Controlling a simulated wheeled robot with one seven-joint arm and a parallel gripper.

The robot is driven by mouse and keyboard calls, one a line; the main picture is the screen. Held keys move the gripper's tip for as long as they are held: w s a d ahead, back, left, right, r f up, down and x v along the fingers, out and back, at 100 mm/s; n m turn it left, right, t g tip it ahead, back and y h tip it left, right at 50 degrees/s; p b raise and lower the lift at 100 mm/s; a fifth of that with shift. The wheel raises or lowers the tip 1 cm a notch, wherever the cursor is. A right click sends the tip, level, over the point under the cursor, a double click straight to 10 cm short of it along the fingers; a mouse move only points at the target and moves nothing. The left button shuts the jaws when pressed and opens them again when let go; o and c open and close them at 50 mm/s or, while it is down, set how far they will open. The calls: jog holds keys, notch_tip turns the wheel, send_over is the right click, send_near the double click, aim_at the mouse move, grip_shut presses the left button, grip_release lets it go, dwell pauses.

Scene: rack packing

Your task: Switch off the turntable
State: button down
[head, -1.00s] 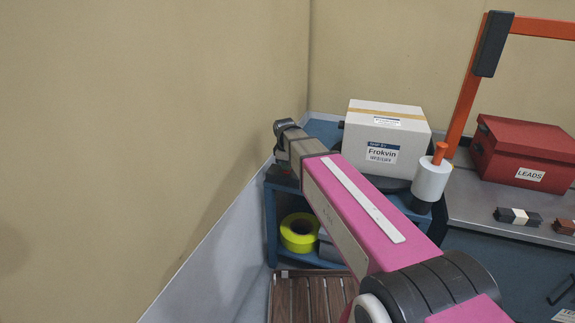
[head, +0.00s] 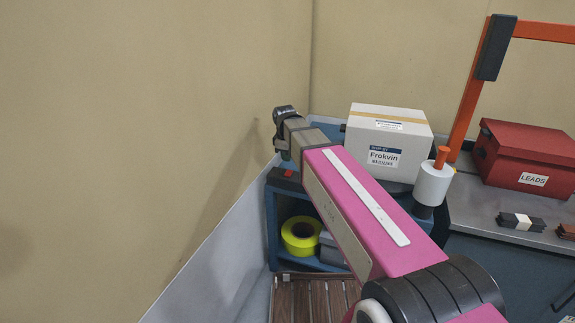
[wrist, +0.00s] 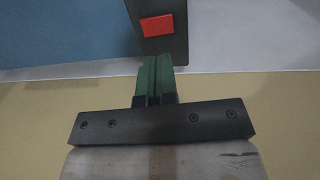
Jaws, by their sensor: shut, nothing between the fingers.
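The turntable (head: 398,187) is a dark disc on a blue stand, mostly hidden under a white carton and behind my arm. A red switch (head: 289,173) sits on a black box (head: 283,182) at the stand's left front corner. In the wrist view the red switch (wrist: 157,25) shows on its black housing (wrist: 174,48), just beyond my green fingertips. My gripper (wrist: 154,62) is shut and empty, apart from the switch. In the head view the fingers are hard to make out at the arm's end. Which way the switch is set cannot be told.
The white carton (head: 389,142) labelled Frokvin stands on the turntable. A white roll with an orange handle (head: 433,182) stands to its right. A red LEADS box (head: 527,150) sits on the grey bench. Yellow tape (head: 301,236) lies on the lower shelf. A wall stands close on the left.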

notch_tip(320, 180, up, 7)
send_over(290, 172)
jog(key=s+a, duration=0.2)
jog(key=s, duration=0.1)
jog(key=shift+w+d+r, duration=0.15)
jog(key=shift+d+r, duration=0.05)
jog(key=shift+w, duration=0.1)
jog(key=shift+w+d, duration=0.4)
jog(key=shift+w, duration=0.1)
jog(key=f, duration=0.4)
jog(key=w+f, duration=0.1)
jog(key=f, duration=0.9)
jog(key=shift+w+d, duration=0.3)
jog(key=shift+f, duration=0.15)
jog(key=shift+s, duration=0.1)
